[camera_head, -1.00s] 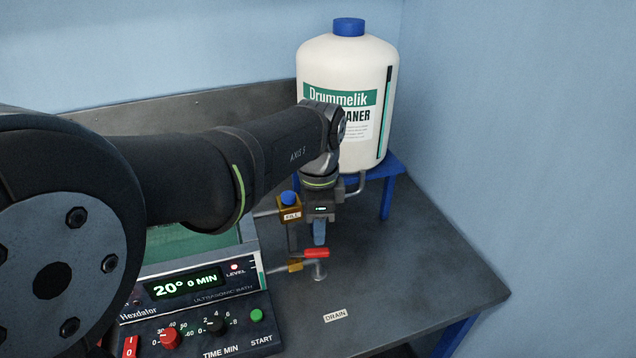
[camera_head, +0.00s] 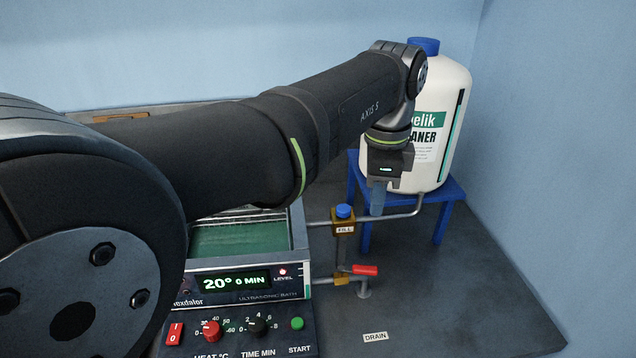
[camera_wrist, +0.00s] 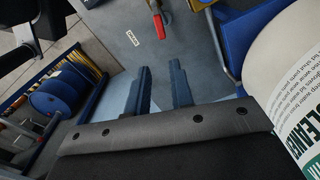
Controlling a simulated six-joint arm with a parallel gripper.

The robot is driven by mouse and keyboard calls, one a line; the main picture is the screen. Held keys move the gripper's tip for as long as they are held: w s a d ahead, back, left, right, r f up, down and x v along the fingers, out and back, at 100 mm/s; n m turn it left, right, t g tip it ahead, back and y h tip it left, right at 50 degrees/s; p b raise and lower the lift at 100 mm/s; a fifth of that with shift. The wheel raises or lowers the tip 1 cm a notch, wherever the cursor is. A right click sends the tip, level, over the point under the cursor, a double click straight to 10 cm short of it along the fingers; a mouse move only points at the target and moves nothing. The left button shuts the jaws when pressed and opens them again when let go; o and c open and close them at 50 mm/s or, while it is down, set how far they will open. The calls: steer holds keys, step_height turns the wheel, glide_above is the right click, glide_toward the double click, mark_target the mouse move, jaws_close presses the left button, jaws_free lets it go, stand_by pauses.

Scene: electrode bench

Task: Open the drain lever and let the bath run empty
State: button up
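The drain lever has a red handle (camera_head: 364,270) on a brass valve beside the bath, above a short spout. The handle points right, and it also shows at the top of the wrist view (camera_wrist: 165,14). The ultrasonic bath (camera_head: 299,240) has a green interior; how much liquid it holds I cannot tell.
A fill valve with a blue knob (camera_head: 343,212) sits behind the drain lever. A pipe links it to the white cleaner jug (camera_head: 441,150) on a blue stand (camera_head: 452,190). A DRAIN label (camera_head: 376,337) lies on the bench in front. The bench to the right is clear.

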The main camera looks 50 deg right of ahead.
steer(key=s+a+f+m+t, duration=0.1)
steer(key=a+m, duration=0.1)
steer(key=s+a+f+m+t+h, duration=0.1)
steer(key=a+f+m, duration=0.1)
steer(key=s+a+f+m+t+h, duration=0.1)
steer(key=a+f+m+t, duration=0.1)
steer(key=shift+s, duration=0.3)
jaws_close()
steer(key=s+a+f+m+h, duration=0.4)
steer(key=a+f+m+h, duration=0.25)
steer(key=m, duration=0.55)
glide_toward(370, 273)
steer(key=x, duration=0.6)
steer(key=shift+w+f+t+y, duration=0.15)
steer(key=shift+f+t+y, duration=0.2)
steer(key=shift+f, duration=0.25)
steer(key=shift+d+n+t+y, duration=0.45)
steer(key=shift+d+n, duration=0.25)
steer(key=shift+n, duration=0.2)
